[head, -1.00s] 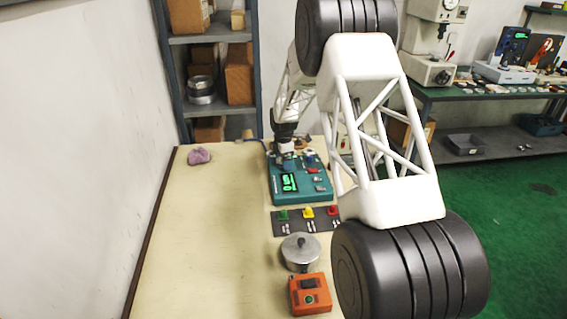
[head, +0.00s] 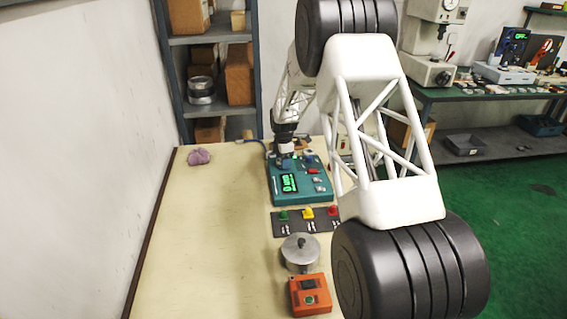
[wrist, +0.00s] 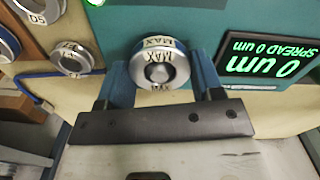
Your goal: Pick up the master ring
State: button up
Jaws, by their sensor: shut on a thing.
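In the wrist view, a silver ring (wrist: 158,42) with pale labels that look like MAX sits between the two blue fingers of my gripper (wrist: 160,75). The fingers are shut on it from both sides. A rounded metal piece shows in its middle. I cannot tell from the lettering whether this is the master ring, or whether it is clear of what is under it. In the head view, my gripper (head: 285,160) is low over the far left part of the teal gauge box (head: 315,193); the ring is too small to make out there.
Other labelled rings (wrist: 72,60) lie left in the wrist view. The gauge display (wrist: 265,58) reads 0 um. Nearer on the bench are a button strip (head: 290,228), a lidded metal pot (head: 299,256) and an orange box (head: 311,296).

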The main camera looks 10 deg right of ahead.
jog(key=shift+r, duration=0.1)
jog(key=shift+r, duration=0.6)
notch_tip(320, 180, up, 2)
jog(key=shift+r, duration=0.1)
jog(key=s, duration=0.5)
jog(key=s+r, duration=0.1)
jog(key=s, duration=1)
jog(key=shift+d+r, duration=0.2)
jog(key=shift+d, duration=0.15)
jog(key=shift+w, duration=0.1)
jog(key=w+d, duration=0.1)
jog(key=w, duration=0.4)
jog(key=w+d, duration=0.1)
jog(key=w, duration=0.5)
jog(key=w+d+r, duration=0.1)
jog(key=w, duration=0.4)
jog(key=shift+w, duration=0.4)
jog(key=w+d, duration=0.2)
jog(key=w, duration=0.4)
jog(key=w+d+f, duration=0.1)
jog(key=w+d, duration=0.1)
jog(key=w, duration=0.4)
jog(key=w+d, duration=0.2)
jog(key=w, duration=0.5)
jog(key=shift+w+f, duration=0.1)
jog(key=shift+f, duration=0.25)
jog(key=shift+w, duration=0.1)
